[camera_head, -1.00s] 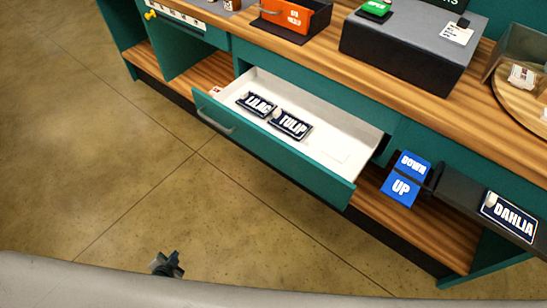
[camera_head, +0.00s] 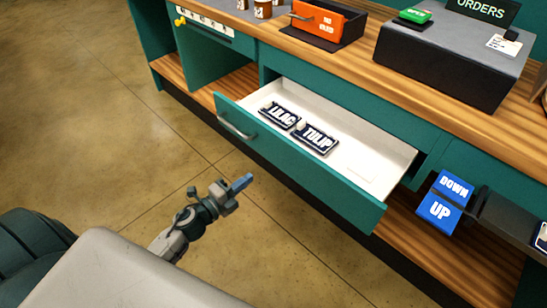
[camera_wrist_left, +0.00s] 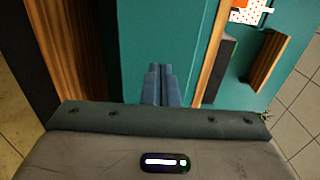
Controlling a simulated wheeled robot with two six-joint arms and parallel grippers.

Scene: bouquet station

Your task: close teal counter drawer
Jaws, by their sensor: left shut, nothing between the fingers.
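The teal counter drawer (camera_head: 300,163) is pulled out from the counter in the head view. It has a teal front, a white inside and a grey bar handle (camera_head: 236,127) near the left end of its front. A LILAC tag (camera_head: 280,116) and a TULIP tag (camera_head: 315,139) lie inside it. My left gripper (camera_head: 243,183) is shut and empty, in front of the drawer and apart from it, below the handle in the picture. Its closed blue fingers also show in the left wrist view (camera_wrist_left: 160,84), against teal surfaces. My right gripper is not in view.
The wooden countertop (camera_head: 345,72) carries a grey box (camera_head: 450,60) and an orange-fronted box (camera_head: 322,22). The floor (camera_head: 110,150) in front is clear.

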